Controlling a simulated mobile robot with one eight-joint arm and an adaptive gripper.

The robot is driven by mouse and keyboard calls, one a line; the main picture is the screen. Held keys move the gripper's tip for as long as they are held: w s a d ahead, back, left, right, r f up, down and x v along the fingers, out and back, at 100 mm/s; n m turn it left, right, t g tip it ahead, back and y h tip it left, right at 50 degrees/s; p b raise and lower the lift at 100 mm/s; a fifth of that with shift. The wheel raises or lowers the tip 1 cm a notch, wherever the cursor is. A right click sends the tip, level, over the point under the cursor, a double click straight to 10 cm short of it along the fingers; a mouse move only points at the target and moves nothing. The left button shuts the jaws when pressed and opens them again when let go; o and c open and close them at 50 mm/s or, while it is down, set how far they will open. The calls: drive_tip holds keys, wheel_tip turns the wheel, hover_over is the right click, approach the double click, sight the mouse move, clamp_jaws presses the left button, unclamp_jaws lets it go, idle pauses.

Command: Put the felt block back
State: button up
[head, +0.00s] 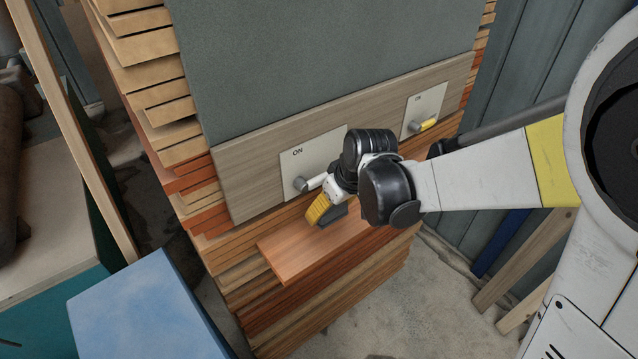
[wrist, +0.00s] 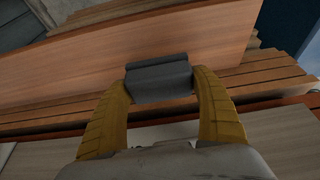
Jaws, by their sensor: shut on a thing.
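The felt block (wrist: 160,82) is a small dark grey block. In the wrist view my gripper (wrist: 161,88) is shut on it, with one yellow finger at each end. In the head view my gripper (head: 326,212) points down over the reddish-brown wooden shelf (head: 290,258), which also shows in the wrist view (wrist: 90,68). The felt block shows there as a dark patch (head: 337,214) beside the yellow finger, partly hidden. I cannot tell whether it touches the shelf.
Behind the gripper is a wooden rail (head: 240,190) with a left switch plate (head: 312,158) marked ON and a right plate (head: 426,108) with a yellow-ended lever. Stacked planks (head: 330,318) lie below the shelf. A blue box (head: 145,310) stands at the lower left.

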drive_tip(key=shift+w+a+f, duration=0.2)
drive_tip(key=shift+a+f, duration=0.05)
drive_tip(key=shift+a, duration=0.2)
drive_tip(key=shift+w+a+f, duration=0.2)
drive_tip(key=shift+a+f, duration=0.05)
drive_tip(key=shift+a, duration=0.15)
wheel_tip(320, 180, down, 4)
drive_tip(key=shift+f, duration=0.1)
drive_tip(key=o, duration=1.3)
drive_tip(key=shift+f, duration=0.1)
drive_tip(key=shift+c, duration=0.2)
